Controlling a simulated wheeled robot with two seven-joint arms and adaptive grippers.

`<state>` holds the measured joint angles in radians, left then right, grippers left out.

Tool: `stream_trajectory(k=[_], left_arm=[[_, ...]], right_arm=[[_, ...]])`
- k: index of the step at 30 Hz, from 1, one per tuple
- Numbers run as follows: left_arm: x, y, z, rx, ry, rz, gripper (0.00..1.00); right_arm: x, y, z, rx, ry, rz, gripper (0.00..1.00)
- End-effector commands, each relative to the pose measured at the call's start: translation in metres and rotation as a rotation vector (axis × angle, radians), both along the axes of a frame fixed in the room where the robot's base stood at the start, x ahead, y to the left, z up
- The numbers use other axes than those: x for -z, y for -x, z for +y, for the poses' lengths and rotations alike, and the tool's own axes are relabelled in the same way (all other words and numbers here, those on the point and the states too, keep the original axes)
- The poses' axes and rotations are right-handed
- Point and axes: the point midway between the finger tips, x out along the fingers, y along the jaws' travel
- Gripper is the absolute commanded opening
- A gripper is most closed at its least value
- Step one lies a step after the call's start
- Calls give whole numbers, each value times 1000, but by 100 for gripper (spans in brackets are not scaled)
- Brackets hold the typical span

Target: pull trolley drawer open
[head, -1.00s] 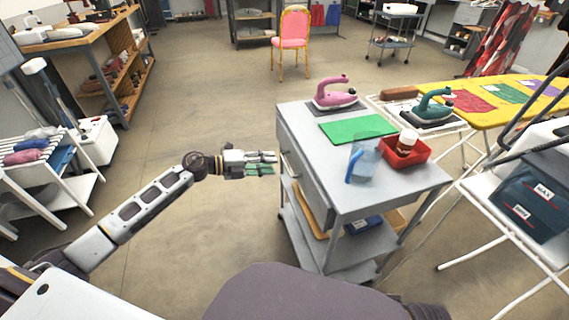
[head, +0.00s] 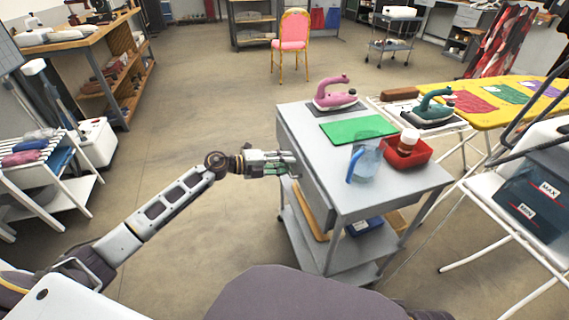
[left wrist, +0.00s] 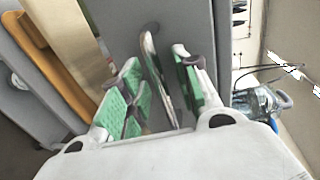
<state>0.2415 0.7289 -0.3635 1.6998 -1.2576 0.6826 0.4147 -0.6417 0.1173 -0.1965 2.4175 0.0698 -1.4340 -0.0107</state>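The grey trolley (head: 400,184) stands right of centre in the head view, its drawer front (head: 314,190) on the left side. The drawer looks shut. My left gripper (head: 293,163) is at this drawer front and covers the handle in the head view. In the left wrist view the metal bar handle (left wrist: 157,72) runs between the green-padded fingers of my left gripper (left wrist: 158,88). The fingers are apart, with a gap on both sides of the handle. My right gripper is not in view.
On the trolley top are a pink iron (head: 335,95), a green cloth (head: 357,130), a clear blue jug (head: 366,162) and a red tray (head: 412,160) with a bottle. A yellow ironing board (head: 500,103) stands to the right. The floor left of the trolley is clear.

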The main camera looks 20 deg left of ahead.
Motion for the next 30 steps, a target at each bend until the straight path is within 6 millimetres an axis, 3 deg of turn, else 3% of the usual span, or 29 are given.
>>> stream_trajectory(k=[4,11,30], left_arm=[[0,0,0,0,0,0,31],[0,0,0,0,0,0,1],[0,5,7,-1,0,0,0]], right_arm=[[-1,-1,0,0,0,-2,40],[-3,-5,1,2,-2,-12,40],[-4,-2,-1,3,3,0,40]])
